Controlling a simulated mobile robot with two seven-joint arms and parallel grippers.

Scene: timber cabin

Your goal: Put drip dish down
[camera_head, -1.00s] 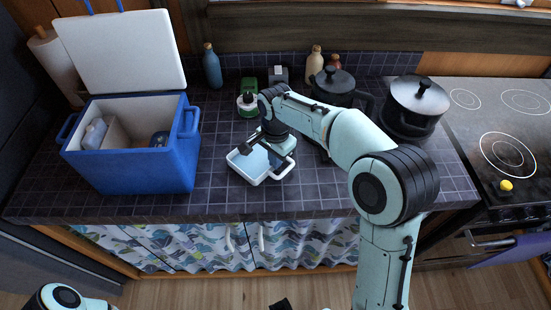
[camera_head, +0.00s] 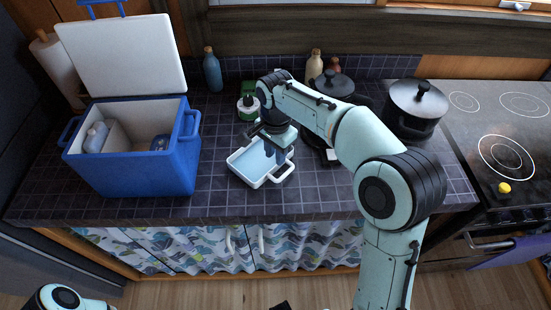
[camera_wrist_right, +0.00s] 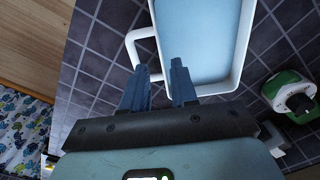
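The drip dish (camera_head: 246,174) is a shallow white-rimmed tray with a pale blue inside and a loop handle. It rests on the dark tiled counter, left of my right arm. My right gripper (camera_head: 278,150) is over its right side. In the right wrist view, the gripper's two blue fingers (camera_wrist_right: 160,78) are apart, near the corner of the dish (camera_wrist_right: 236,60) where its handle joins. The fingers do not close on the rim.
An open blue cooler (camera_head: 140,172) stands left of the dish. The counter (camera_head: 215,190) between cooler and dish is clear.

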